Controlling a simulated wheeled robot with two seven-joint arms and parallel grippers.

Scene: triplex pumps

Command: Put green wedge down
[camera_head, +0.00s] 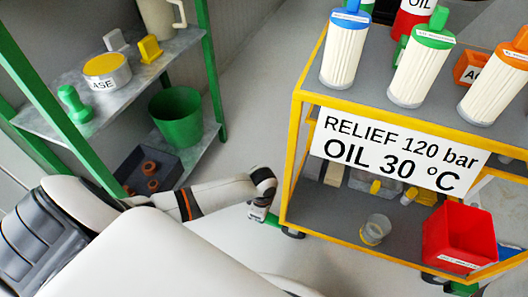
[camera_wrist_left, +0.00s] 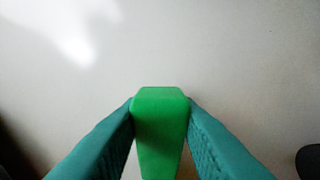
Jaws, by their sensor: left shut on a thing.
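The green wedge (camera_wrist_left: 160,132) is held between the two teal fingers of my left gripper (camera_wrist_left: 160,108) in the left wrist view, with pale grey floor behind it. In the head view my left gripper (camera_head: 260,213) hangs low over the floor, just left of the yellow cart's near-left leg. A small bit of the green wedge (camera_head: 272,219) shows beside it. I cannot tell whether the wedge touches the floor. My right gripper is not in view.
The yellow cart (camera_head: 290,150) carries several bottles on top; its lower shelf holds a glass (camera_head: 375,230) and a red bin (camera_head: 458,238). A green-framed shelf (camera_head: 211,70) at left holds a green bucket (camera_head: 177,117). Clear floor (camera_head: 235,250) lies between them.

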